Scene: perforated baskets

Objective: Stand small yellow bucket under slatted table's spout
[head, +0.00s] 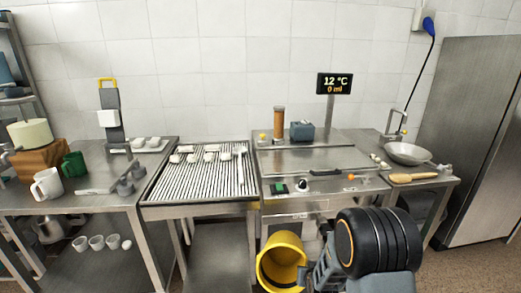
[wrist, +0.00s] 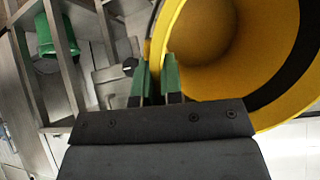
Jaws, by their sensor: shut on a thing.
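The yellow bucket (head: 281,262) hangs tilted in front of the benches, its open mouth facing toward me. My gripper (head: 308,276) is at its right side in the head view, partly hidden by my arm. In the wrist view my gripper's green-padded fingers (wrist: 157,82) are shut on the bucket's rim, and the bucket (wrist: 208,38) fills the upper right with a dark band around its edge. The slatted table (head: 203,178) stands behind and to the left of the bucket. I cannot make out its spout clearly.
A steel counter (head: 300,158) with a display (head: 334,83) stands right of the slatted table. A lower shelf (head: 218,262) under the slatted table looks bare. A tall steel cabinet (head: 475,140) stands at right.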

